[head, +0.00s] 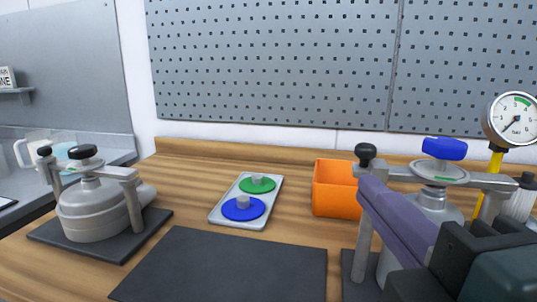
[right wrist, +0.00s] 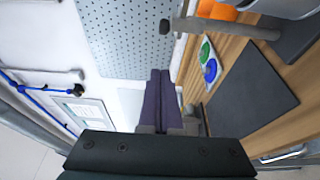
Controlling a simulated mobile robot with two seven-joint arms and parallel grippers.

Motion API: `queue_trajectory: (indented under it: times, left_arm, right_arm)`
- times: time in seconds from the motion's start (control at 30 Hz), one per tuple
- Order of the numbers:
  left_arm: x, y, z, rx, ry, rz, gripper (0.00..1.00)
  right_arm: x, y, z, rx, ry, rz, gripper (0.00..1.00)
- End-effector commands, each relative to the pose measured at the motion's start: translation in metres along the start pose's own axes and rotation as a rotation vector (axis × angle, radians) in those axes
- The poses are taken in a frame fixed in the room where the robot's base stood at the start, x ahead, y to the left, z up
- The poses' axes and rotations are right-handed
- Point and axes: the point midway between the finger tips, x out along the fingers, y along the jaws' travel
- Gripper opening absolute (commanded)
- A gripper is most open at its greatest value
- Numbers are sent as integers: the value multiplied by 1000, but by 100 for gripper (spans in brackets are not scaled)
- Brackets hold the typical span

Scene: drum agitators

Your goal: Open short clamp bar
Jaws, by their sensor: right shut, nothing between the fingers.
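The right agitator has a grey clamp bar (head: 400,174) across its top, with a blue knob (head: 444,148) in the middle and a black ball knob (head: 366,154) at its left end. The bar and ball knob (right wrist: 165,27) also show in the right wrist view. My right gripper (head: 370,186) has purple fingers, shut and empty. In the head view its tips overlap the bar's left end, just below the ball knob; contact is unclear. The left agitator (head: 92,212) has its own clamp bar (head: 112,172) with a black knob (head: 82,152). My left gripper is out of view.
An orange bin (head: 335,190) stands behind and left of the right agitator. A tray (head: 218,217) holds a green and a blue disc. A dark mat (head: 225,265) lies clear in front. A pressure gauge (head: 512,118) rises at the right.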

Motion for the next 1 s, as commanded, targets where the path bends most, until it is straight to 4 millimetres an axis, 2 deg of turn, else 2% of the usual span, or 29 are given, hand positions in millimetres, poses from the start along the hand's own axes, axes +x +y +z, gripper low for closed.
queue_trajectory:
  times: [0.03,0.2,0.27,0.4,0.6,1.0]
  left_arm:
    - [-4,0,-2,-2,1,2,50]
    - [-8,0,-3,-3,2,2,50]
    - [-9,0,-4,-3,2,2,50]
    - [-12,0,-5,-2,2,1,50]
    - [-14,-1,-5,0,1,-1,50]
    - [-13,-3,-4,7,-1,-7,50]
  right_arm:
    - [12,4,0,-3,-3,6,0]
    - [49,3,1,-1,-3,4,0]
    - [59,2,3,-2,-4,2,0]
    - [72,2,19,-3,-3,0,0]
    - [82,0,28,0,-2,-1,0]
    - [82,-1,29,2,-3,-2,0]
